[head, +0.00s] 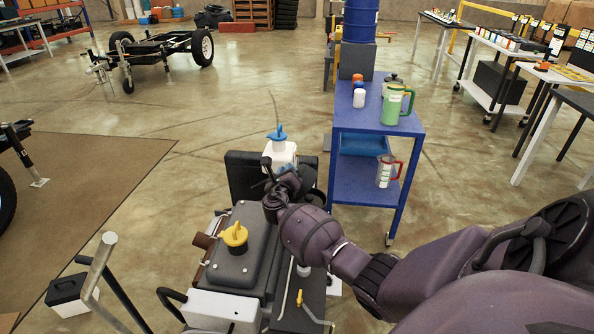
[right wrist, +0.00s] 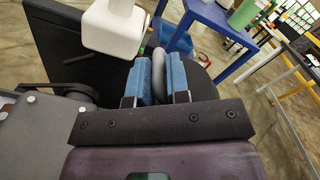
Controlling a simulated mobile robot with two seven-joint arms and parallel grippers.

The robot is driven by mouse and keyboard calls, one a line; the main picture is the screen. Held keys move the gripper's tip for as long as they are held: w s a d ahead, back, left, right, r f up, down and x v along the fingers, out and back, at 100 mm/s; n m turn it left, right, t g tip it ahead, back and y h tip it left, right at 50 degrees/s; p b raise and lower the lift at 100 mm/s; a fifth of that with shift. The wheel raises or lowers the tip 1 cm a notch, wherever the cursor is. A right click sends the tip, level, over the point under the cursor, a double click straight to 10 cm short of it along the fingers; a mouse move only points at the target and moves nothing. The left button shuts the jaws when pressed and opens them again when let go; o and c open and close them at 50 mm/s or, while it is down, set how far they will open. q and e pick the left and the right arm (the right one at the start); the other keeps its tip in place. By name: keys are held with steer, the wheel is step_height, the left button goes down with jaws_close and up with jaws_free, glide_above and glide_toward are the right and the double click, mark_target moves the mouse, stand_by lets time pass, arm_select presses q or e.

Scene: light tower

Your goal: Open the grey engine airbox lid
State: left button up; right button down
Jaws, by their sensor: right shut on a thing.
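My right gripper (head: 270,168) is over the far right part of the engine, beside a white reservoir. In the right wrist view its blue fingers (right wrist: 158,82) are shut on an upright grey rounded handle (right wrist: 158,66). A dark rounded body (right wrist: 200,72) lies right behind the fingers; the rest of the airbox and its lid is mostly hidden by my gripper and arm. I cannot tell from these views whether the lid is raised. The grey engine cover (head: 237,265) with a yellow cap (head: 234,235) is left of my forearm. My left gripper is not in view.
The white reservoir (head: 282,155) with a blue cap (head: 277,134) stands close to the gripper, before a black panel (head: 243,178). A blue cart (head: 350,118) carrying a green jug (head: 394,105) stands right of the engine.

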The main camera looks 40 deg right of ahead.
steer(key=w+a+f+n, duration=0.5)
steer(key=w+a+n, duration=0.1)
steer(key=n, duration=0.4)
steer(key=shift+w+n+b, duration=0.3)
steer(key=shift+w+b, duration=0.05)
steer(key=shift+w, duration=0.05)
steer(key=shift+f, duration=0.1)
steer(key=c, duration=1.2)
jaws_free()
steer(key=shift+o, duration=0.2)
steer(key=shift+r, duration=0.2)
